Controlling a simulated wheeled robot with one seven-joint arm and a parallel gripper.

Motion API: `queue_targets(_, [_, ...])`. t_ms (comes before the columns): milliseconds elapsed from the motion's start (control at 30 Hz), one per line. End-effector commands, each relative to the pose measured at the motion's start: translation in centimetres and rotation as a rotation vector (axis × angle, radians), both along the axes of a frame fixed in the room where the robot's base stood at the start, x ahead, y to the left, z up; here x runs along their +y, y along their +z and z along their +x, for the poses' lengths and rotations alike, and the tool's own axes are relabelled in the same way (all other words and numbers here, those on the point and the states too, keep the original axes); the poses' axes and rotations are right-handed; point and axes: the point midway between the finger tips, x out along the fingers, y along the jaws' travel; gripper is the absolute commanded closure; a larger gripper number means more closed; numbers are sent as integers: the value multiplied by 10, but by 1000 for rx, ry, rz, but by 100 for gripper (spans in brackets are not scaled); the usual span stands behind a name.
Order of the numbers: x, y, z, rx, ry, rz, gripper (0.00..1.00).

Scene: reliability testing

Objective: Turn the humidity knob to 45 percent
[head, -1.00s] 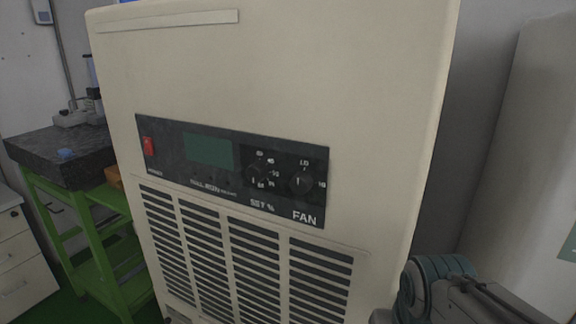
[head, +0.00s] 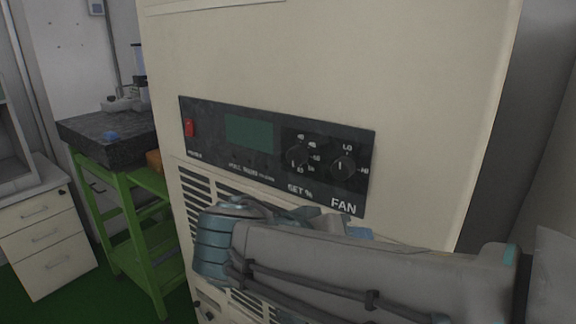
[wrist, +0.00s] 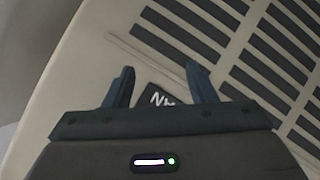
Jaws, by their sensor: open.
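The humidity knob (head: 297,155), the one above "SET %", is a dark dial ringed with white numbers on the black control panel (head: 225,168) of a cream cabinet. Its exact pointer reading is too small to tell. The fan knob (head: 343,166) sits to its right. In the head view my arm lies across the vents below the panel, and my gripper's fingers cannot be made out there. In the wrist view my gripper (wrist: 158,85) is open and empty, with its two fingers apart over the panel's "FAN" corner (wrist: 160,97). The humidity knob is hidden in the wrist view.
The cream cabinet (head: 330,60) fills the middle, with vent slots (wrist: 180,45) below the panel. A red switch (head: 190,128) and a green display (head: 249,132) are on the panel's left. A green-framed bench (head: 122,190) with a dark top and white drawers (head: 48,245) stand at left.

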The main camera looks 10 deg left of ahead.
Motion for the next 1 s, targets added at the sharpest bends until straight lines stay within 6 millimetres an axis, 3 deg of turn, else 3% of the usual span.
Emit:
queue_targets(33, [26, 11, -5, -88, 34, 4, 49])
queue_targets(200, [89, 54, -30, -388, 110, 85, 49])
queue_targets(400, [132, 86, -61, -604, 172, 198, 49])
queue_targets(533, [140, 94, -68, -655, 186, 230, 49])
queue_targets(667, [138, 97, -58, -664, 186, 235, 49])
queue_targets(1000, [114, 98, 7, -660, 186, 232, 49])
